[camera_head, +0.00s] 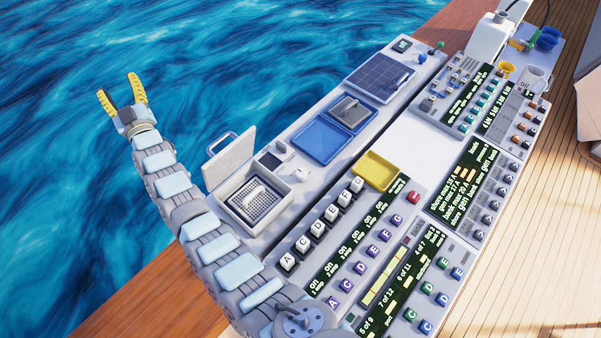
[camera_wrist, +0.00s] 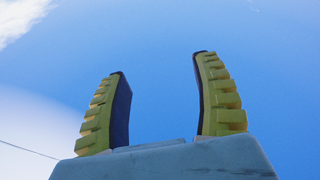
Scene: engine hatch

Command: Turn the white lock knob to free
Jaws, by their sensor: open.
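My gripper (camera_head: 116,86) is raised over the water at the left, well away from the console. Its two yellow-ribbed fingers are apart and empty; the wrist view shows them pointing up with only sky between (camera_wrist: 159,64). An open white box (camera_head: 231,165) with its lid up stands at the left of the console, with a dark grid and a pale block inside. A small white part (camera_head: 281,147) sits just right of the box, beside a small dark screen. I cannot tell for sure whether this is the white lock knob, or which way it is turned.
A blue tray (camera_head: 318,141), a yellow tray (camera_head: 376,171) and a solar panel (camera_head: 380,76) lie beyond the box. White lettered switches (camera_head: 322,224) and display panels fill the right. My arm rises along the console's left front. Open water lies left.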

